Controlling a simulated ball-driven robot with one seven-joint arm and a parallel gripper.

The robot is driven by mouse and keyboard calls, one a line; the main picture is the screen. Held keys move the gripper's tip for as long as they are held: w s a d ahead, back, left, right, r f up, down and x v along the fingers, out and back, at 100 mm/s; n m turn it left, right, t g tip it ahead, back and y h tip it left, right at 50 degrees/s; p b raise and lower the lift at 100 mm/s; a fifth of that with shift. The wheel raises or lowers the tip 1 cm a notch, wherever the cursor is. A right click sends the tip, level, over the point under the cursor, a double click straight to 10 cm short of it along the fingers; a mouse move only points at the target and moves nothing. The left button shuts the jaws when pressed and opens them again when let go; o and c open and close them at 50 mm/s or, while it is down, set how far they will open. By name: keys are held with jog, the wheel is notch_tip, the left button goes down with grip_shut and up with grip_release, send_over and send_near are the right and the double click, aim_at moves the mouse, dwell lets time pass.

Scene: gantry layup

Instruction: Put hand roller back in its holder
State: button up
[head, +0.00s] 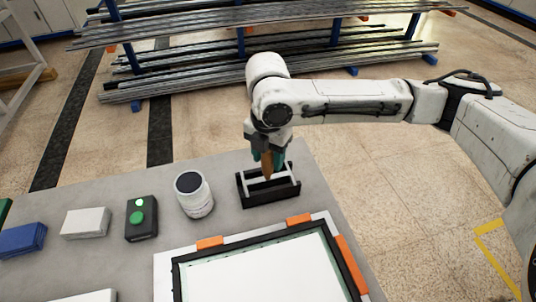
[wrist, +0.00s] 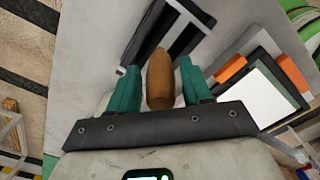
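The hand roller shows mainly as its brown wooden handle (head: 267,164), which stands about upright; it also shows in the wrist view (wrist: 160,78). The black holder (head: 268,201) sits near the table's far right corner, and its rails show in the wrist view (wrist: 143,34). The handle is over or in the holder; I cannot tell whether the roller rests on it. My gripper (head: 267,158) points down above the holder, its teal fingers on either side of the handle. In the wrist view (wrist: 160,86), narrow gaps show between fingers and handle. The roller's lower part is mostly hidden.
A white jar (head: 194,198) with a dark lid stands left of the holder. Farther left are a black button box (head: 141,222), a white block (head: 86,223) and a blue block (head: 22,240). A framed panel (head: 262,272) with orange clamps lies in front.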

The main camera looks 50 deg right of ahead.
jog(key=shift+o, duration=1.1)
jog(key=shift+r, duration=0.1)
notch_tip(320, 180, up, 11)
jog(key=shift+f, duration=0.2)
